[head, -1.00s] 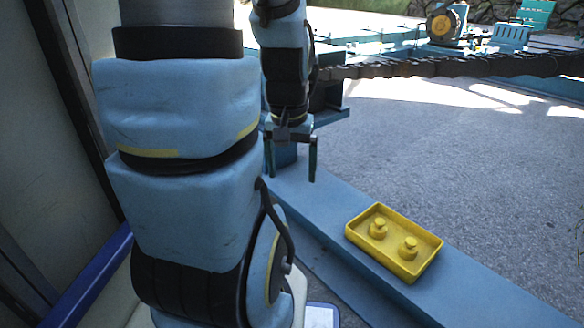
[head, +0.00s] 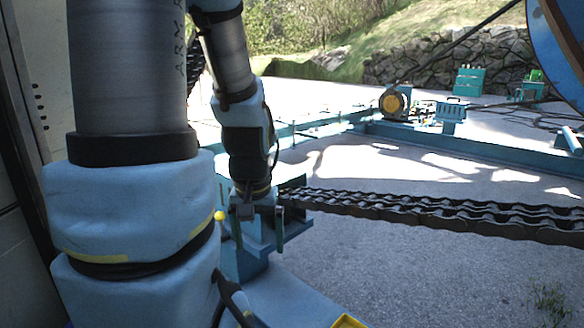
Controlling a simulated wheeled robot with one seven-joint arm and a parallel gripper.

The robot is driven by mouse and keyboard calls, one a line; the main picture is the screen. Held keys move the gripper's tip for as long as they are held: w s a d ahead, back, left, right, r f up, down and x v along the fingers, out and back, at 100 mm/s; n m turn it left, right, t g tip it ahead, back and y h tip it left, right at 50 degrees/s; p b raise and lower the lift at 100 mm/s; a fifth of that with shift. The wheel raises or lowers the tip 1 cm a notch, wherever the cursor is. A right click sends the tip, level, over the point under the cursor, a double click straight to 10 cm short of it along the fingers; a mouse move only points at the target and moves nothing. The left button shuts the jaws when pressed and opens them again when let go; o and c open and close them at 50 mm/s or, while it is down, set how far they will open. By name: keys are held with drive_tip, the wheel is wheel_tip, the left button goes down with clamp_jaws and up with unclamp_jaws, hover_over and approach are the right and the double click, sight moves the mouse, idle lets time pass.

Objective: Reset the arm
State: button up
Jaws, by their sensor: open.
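My gripper (head: 259,245) hangs at the end of my light-blue arm, left of the picture's centre. Its two fingers point down and stand apart, with nothing seen between them. The gripper appears in front of the blue bracket at the near end of a dark cable chain (head: 430,212); I cannot tell how far apart they are. Only a corner of the yellow tray (head: 347,321) shows at the bottom edge, and its contents are out of view.
A blue beam (head: 292,298) runs along the bottom. Blue floor rails (head: 460,138), a yellow-and-black round unit (head: 394,103) and green crates (head: 469,81) stand farther back. A large blue reel (head: 558,45) is at upper right. Open grey ground lies beyond the chain.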

drive_tip(key=shift+o, duration=0.3)
wheel_tip(320, 180, up, 20)
drive_tip(key=p, duration=1.8)
drive_tip(key=shift+r, duration=0.2)
drive_tip(key=shift+o, duration=0.5)
drive_tip(key=shift+r, duration=0.15)
drive_tip(key=shift+f, duration=0.2)
